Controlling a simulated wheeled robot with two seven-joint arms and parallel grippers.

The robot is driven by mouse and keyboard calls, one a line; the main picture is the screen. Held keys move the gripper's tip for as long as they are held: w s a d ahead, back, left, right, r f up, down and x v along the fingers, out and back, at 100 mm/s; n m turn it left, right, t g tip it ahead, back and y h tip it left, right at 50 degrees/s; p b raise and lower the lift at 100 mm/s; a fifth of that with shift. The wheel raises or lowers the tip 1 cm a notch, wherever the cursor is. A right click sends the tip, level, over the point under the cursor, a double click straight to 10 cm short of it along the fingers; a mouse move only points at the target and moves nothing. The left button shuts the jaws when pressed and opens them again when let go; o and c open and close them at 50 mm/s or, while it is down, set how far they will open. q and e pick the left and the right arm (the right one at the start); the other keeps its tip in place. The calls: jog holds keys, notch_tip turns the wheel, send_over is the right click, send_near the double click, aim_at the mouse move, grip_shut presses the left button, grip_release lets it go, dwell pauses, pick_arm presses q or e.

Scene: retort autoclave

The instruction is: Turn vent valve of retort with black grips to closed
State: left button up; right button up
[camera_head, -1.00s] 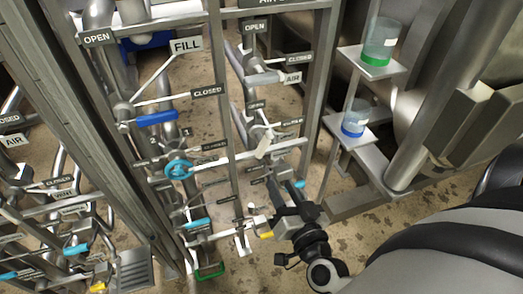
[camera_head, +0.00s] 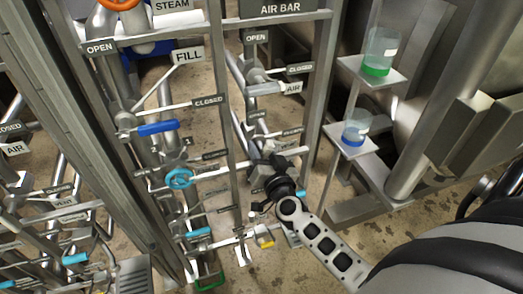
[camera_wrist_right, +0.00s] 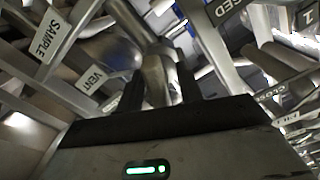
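My right gripper (camera_head: 262,168) comes in from the lower right and reaches the pipe rack at the lower right of its frame, covering the valve there. In the right wrist view, its two dark fingers (camera_wrist_right: 161,90) stand apart, one on each side of a silver lever-like part (camera_wrist_right: 160,76). I cannot tell whether they press on it. A VENT label (camera_wrist_right: 92,80) shows just left of the fingers. The vent valve's body is mostly hidden by my gripper in the head view. Black grips are not clearly visible. My left gripper is not in view.
A yellow-tipped handle (camera_head: 265,242) is under my gripper. Shelves with a green-bottomed beaker (camera_head: 381,52) and a blue-bottomed beaker (camera_head: 356,128) stand right.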

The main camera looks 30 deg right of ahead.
jog(key=shift+w, duration=0.1)
grip_shut()
dwell(0.3)
jog(key=shift+a+r+m, duration=0.1)
jog(key=shift+a+m, duration=0.05)
jog(key=shift+m, duration=6.35)
